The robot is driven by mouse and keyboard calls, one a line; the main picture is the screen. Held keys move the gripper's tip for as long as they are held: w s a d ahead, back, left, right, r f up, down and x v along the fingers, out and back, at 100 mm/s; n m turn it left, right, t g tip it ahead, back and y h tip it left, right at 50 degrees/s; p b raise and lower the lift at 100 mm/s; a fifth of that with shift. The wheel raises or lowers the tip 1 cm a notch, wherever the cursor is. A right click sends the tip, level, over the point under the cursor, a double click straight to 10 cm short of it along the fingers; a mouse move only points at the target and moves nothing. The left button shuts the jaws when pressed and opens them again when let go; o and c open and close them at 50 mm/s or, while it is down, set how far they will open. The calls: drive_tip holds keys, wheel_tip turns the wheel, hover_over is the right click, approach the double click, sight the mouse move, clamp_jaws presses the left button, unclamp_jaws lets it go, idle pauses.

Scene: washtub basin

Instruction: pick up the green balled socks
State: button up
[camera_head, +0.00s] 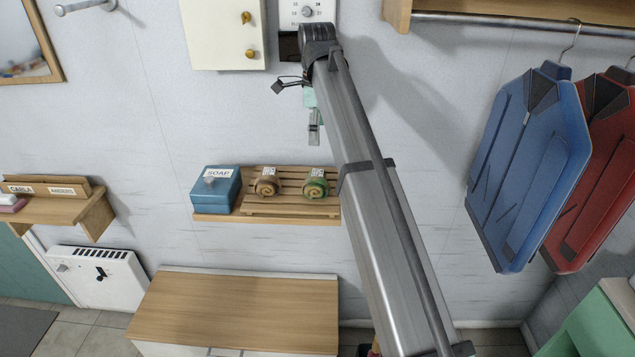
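The green balled socks (316,187) look like a small rolled ball with a brown swirl on the front and a small white label on top. They sit at the right of a slatted wooden rack (290,208) on a wall shelf. A similar brown balled pair (266,187) with a label sits to their left. My gripper (315,140) hangs at the end of my arm, above the green socks in the picture and apart from them. It is small and seen edge-on, so its finger opening cannot be made out. I see nothing held in it.
A blue soap box (215,190) stands left of the rack. A wooden-topped cabinet (235,310) is below the shelf. A cream wall cabinet (222,35) is above. Blue (530,165) and red (605,180) jackets hang at right. The wall between gripper and shelf is clear.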

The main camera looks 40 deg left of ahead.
sight(317, 175)
wheel_tip(317, 175, down, 16)
drive_tip(key=p, duration=0.5)
drive_tip(key=shift+w+r, duration=0.1)
drive_tip(key=c, duration=0.8)
